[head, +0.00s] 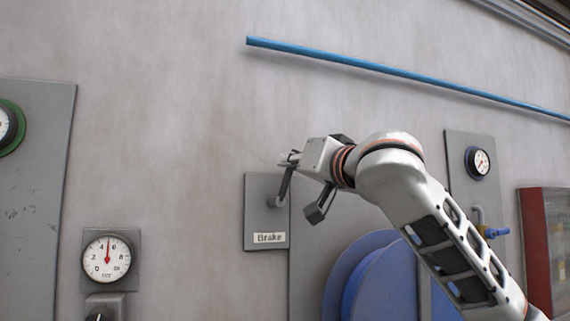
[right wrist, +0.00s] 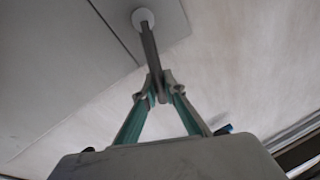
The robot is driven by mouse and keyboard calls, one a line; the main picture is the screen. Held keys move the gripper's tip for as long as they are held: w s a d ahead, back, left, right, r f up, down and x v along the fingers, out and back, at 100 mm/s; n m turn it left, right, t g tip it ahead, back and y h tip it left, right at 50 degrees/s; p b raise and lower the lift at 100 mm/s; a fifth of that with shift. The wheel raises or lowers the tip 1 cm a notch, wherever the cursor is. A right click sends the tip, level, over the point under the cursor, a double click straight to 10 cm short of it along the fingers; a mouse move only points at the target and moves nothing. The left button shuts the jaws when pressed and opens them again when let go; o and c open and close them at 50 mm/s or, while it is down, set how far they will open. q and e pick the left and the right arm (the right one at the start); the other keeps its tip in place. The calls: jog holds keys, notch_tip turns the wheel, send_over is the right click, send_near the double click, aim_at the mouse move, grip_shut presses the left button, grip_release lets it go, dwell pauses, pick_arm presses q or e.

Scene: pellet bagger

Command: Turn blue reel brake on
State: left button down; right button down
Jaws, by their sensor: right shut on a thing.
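The brake plate (head: 267,222) is a grey panel on the wall with a label reading "Brake". Its lever (head: 285,184) rises from a round pivot on the plate, tilted slightly right of upright. My right gripper (head: 290,160) is at the lever's upper end. In the right wrist view the lever (right wrist: 149,45) runs from a pale round hub down between the fingertips of my right gripper (right wrist: 160,88), which is shut on it. A large blue reel (head: 370,280) sits right of the plate, partly hidden by my right arm. My left gripper is not in view.
A blue pipe (head: 400,73) runs along the wall above my right arm. A gauge (head: 107,257) is at the lower left, and another gauge panel (head: 460,150) with a blue-handled valve (head: 494,232) is on the right.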

jog(key=shift+w+d+f+m, duration=0.2)
jog(key=shift+d+m, duration=0.25)
jog(key=shift+m, duration=0.25)
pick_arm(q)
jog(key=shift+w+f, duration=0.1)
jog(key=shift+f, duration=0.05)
pick_arm(e)
jog(key=shift+d+f+m+t+h, duration=0.1)
jog(key=shift+d+m+t+h, duration=0.25)
jog(key=shift+m, duration=0.35)
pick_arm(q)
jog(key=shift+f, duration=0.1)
pick_arm(e)
jog(key=c, duration=2.1)
grip_release()
jog(key=shift+d, duration=0.15)
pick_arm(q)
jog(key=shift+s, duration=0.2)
pick_arm(e)
jog(key=shift+f, duration=0.1)
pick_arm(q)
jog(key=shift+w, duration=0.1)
pick_arm(e)
jog(key=v, duration=1.1)
jog(key=shift+s, duration=0.4)
jog(key=shift+d, duration=0.15)
